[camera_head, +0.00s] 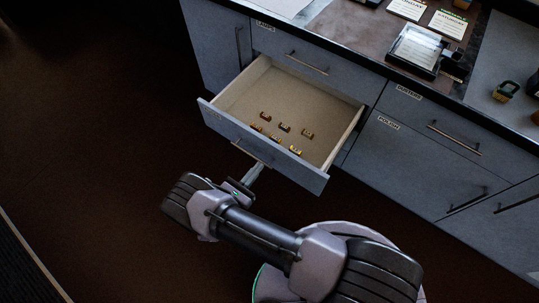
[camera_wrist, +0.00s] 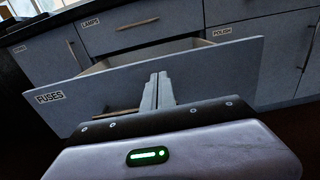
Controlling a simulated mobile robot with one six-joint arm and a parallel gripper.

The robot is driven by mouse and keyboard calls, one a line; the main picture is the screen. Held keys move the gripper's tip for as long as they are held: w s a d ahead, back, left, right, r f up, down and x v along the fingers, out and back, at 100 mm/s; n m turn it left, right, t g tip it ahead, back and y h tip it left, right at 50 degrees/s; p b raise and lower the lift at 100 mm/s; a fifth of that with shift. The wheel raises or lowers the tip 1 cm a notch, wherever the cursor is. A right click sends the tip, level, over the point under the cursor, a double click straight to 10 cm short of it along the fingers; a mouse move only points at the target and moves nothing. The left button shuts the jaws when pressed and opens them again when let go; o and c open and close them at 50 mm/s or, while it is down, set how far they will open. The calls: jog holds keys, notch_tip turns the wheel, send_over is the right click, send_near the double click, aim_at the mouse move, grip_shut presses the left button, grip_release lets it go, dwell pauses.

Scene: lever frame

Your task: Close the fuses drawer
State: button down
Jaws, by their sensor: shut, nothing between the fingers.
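The fuses drawer (camera_head: 236,143) is pulled well out of the grey cabinet, and several small fuses (camera_head: 284,128) lie inside it. Its front panel carries a FUSES label in the wrist view (camera_wrist: 49,97). The drawer's bar handle (camera_head: 250,153) is on the outer face and is partly hidden behind my gripper in the wrist view. My gripper (camera_head: 256,168) is shut and empty, in front of the drawer's outer face near the handle. In the wrist view the closed fingers (camera_wrist: 159,78) point at the front panel; I cannot tell whether they touch it.
The LAMPS drawer (camera_head: 325,62) above and the POLISH front (camera_head: 410,165) to the right are shut. The countertop holds cards, a black-framed clear box (camera_head: 417,50) and a padlock (camera_head: 505,91). Dark floor to the left is clear.

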aim_at(274, 149)
jog(key=b+x, duration=0.1)
jog(key=x, duration=0.5)
jog(key=shift+w+d, duration=0.1)
jog(key=shift+d, duration=0.05)
jog(key=shift+w+d, duration=0.25)
jog(key=shift+w, duration=0.15)
jog(key=shift+d, duration=0.1)
